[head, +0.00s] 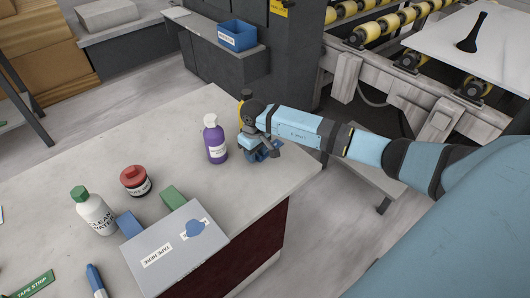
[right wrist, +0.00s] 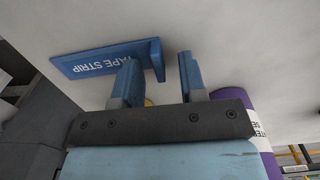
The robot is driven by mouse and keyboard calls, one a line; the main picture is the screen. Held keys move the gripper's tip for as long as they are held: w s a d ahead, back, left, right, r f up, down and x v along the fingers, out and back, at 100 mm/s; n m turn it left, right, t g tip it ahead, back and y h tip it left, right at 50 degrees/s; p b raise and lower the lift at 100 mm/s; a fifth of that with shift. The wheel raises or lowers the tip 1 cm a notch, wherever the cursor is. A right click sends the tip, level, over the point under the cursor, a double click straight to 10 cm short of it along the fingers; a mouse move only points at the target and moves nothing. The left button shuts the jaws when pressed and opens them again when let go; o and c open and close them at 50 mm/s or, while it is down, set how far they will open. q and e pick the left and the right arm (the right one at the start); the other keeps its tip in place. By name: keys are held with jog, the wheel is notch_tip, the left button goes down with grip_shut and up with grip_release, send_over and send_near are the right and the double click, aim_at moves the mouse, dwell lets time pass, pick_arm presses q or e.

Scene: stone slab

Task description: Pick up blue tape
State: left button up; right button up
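The blue tape strip (right wrist: 85,62), lettered "TAPE STRIP", lies on the pale slab in the right wrist view. Its right end has a raised tab. My right gripper (right wrist: 158,82) is open, its two blue fingers apart. The tab shows in the gap between the fingers, and I see no contact. In the head view my right gripper (head: 262,152) is low over the slab's right part, and the arm hides most of what is under it. My left gripper is not in view.
A purple bottle (head: 215,140) stands close left of my right gripper. A grey box (head: 170,262) marked "TAPE HERE", a white bottle (head: 95,212), a red-lidded jar (head: 135,180), blue and green blocks, and a green tape strip (head: 35,284) are further left on the slab (head: 130,135).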

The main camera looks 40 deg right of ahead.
jog(key=shift+f, duration=0.1)
jog(key=shift+c, duration=0.2)
grip_shut()
